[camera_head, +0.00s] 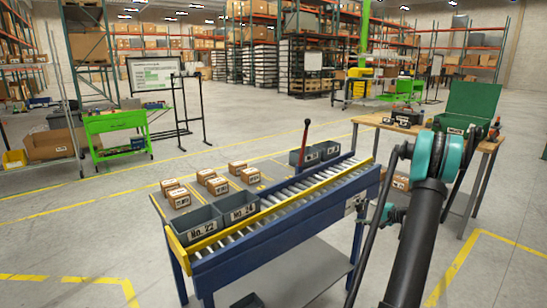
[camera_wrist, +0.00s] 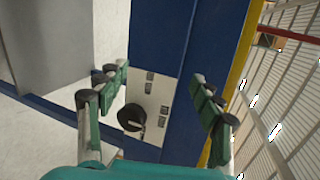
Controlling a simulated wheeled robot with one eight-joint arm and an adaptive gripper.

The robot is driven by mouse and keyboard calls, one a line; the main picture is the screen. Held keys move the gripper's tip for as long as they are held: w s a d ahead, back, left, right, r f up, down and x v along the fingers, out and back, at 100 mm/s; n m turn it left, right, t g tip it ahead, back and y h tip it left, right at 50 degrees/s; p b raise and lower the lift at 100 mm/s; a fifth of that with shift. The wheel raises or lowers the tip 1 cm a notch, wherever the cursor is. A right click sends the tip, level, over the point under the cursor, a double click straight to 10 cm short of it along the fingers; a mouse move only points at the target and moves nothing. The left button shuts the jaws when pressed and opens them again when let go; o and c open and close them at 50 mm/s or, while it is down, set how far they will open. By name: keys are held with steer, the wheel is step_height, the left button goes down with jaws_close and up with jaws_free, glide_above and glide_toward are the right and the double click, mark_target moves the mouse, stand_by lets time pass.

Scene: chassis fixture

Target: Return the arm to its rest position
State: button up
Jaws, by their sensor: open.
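My gripper (camera_wrist: 160,82) is open and empty in the wrist view, its two green fingers with black pads well apart. Between and beyond them is a pale control panel (camera_wrist: 158,107) with a black knob (camera_wrist: 131,117) on the blue side frame of the roller conveyor (camera_wrist: 193,38). I cannot tell whether a finger touches the frame. In the head view my arm (camera_head: 420,225) reaches up from the lower right, bends at a teal joint, and comes down beside the right end of the conveyor (camera_head: 285,238). My gripper is partly hidden there by the arm.
Grey bins (camera_head: 239,207) and several small cartons (camera_head: 217,186) sit at the conveyor. A wooden workbench (camera_head: 480,142) with an open green case (camera_head: 470,105) is close to my arm on the right. The floor at left is mostly clear.

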steer(key=s+a+r+n+g+h, duration=0.2)
steer(key=s+a+n+g, duration=0.1)
steer(key=s+a, duration=0.6)
steer(key=s+a+r+n+g+h, duration=0.2)
steer(key=s+a+r, duration=0.1)
steer(key=s+a, duration=0.55)
steer(key=s+a+f+n+h, duration=0.1)
steer(key=s+f+n+h, duration=0.1)
steer(key=s, duration=0.9)
steer(key=s+a+f+n+g+h, duration=0.1)
steer(key=s+f+n+h, duration=0.1)
steer(key=s, duration=1)
steer(key=shift+s+n+h, duration=0.25)
steer(key=shift+n+h, duration=0.45)
steer(key=shift+h, duration=0.3)
steer(key=shift+a, duration=0.15)
